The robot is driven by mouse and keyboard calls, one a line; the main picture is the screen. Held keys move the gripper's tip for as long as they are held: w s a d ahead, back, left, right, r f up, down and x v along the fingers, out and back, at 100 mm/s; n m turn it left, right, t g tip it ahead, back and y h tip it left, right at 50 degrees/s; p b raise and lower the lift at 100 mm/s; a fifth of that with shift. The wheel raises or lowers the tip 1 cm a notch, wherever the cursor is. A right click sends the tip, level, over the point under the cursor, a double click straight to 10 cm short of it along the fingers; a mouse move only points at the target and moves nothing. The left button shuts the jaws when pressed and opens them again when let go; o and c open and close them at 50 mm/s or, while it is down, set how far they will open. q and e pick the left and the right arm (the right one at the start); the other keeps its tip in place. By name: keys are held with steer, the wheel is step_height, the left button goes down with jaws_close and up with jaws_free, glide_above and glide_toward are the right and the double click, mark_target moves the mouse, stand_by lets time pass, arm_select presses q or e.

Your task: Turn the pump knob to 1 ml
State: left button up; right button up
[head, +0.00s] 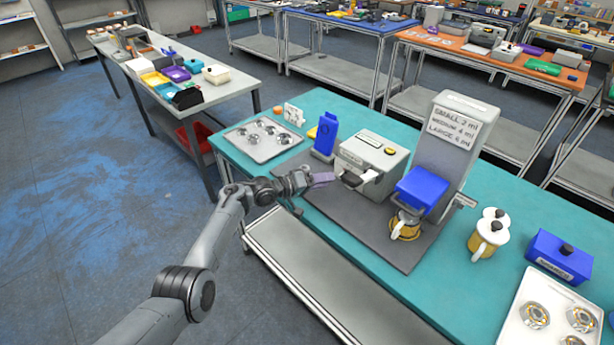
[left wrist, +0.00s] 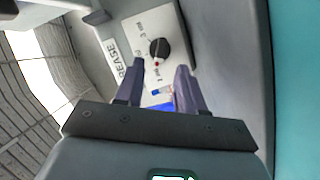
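In the left wrist view, a round black knob (left wrist: 158,49) sits on a pale plate (left wrist: 172,18) with small ml markings around it. A red mark on the knob's edge faces down the picture, towards a marking that looks like 1 ml; the print is too small to be sure. My left gripper (left wrist: 160,66) is open, its two purple fingers apart just short of the knob, with nothing gripped. In the head view my left gripper (head: 332,178) is at the front of the grey machine (head: 373,155). I cannot make out the knob there. My right gripper is out of view.
A blue bottle (head: 326,134) stands left of the machine. A tall grey stand (head: 446,140) with a blue block (head: 421,187) is to its right. White-and-yellow mugs (head: 488,233) and a blue box (head: 559,257) are further right on the teal table (head: 500,275).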

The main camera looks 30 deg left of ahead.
arm_select(q)
steer(key=shift+p+v, duration=0.8)
steer(key=shift+v, duration=2)
